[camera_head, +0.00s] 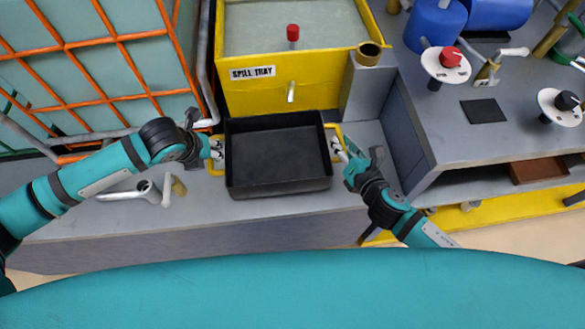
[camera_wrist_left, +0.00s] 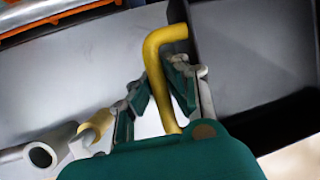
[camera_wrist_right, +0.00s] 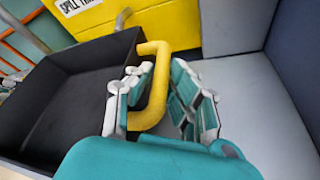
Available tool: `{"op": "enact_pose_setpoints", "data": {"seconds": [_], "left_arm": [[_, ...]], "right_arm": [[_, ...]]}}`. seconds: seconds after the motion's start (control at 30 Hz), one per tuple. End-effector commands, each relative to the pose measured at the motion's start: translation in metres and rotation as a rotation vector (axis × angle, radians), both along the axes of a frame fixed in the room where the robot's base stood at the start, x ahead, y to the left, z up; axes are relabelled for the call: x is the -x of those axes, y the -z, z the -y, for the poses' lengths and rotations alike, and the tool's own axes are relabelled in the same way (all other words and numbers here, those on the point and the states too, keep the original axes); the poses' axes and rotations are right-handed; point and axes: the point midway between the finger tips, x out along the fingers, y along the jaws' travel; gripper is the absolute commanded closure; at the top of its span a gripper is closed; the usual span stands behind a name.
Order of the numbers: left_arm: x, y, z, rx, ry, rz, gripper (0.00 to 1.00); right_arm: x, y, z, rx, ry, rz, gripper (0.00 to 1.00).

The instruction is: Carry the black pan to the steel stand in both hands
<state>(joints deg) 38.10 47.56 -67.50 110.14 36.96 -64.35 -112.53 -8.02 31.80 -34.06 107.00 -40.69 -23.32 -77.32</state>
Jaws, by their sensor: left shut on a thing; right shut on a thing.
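The black pan (camera_head: 280,160) is an empty, open rectangular pan, level, in front of the yellow spill tray. It has a yellow handle at each end. My left gripper (camera_head: 214,152) is shut on its left handle, which also shows between the fingers in the left wrist view (camera_wrist_left: 156,62). My right gripper (camera_head: 340,150) is shut on its right handle, which shows in the right wrist view (camera_wrist_right: 154,88). I cannot tell whether the pan touches the grey surface below. I cannot tell which grey steel surface is the steel stand.
The yellow spill tray (camera_head: 262,88) with a small spout stands right behind the pan. A grey block with a brass cup (camera_head: 368,54) is at its right. Pipe fittings (camera_head: 150,192) lie below my left arm. A grey bench (camera_head: 450,125) with valves and blue tanks is at right.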

Motion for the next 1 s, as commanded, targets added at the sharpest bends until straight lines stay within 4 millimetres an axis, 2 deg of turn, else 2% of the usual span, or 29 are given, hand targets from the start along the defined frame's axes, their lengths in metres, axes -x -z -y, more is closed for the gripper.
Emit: {"op": "enact_pose_setpoints", "data": {"seconds": [0.03, 0.57, 1.0], "left_arm": [[-0.002, 0.002, -0.007, -0.013, -0.013, 0.001, 1.00], [-0.002, 0.004, -0.007, -0.013, -0.013, 0.001, 1.00], [-0.002, 0.030, -0.007, -0.013, -0.013, 0.001, 1.00]], "right_arm": [[-0.002, 0.001, 0.006, 0.009, 0.011, 0.001, 1.00], [-0.002, 0.004, 0.006, 0.008, 0.012, 0.001, 1.00], [-0.002, 0.030, 0.006, 0.008, 0.012, 0.001, 1.00]]}}
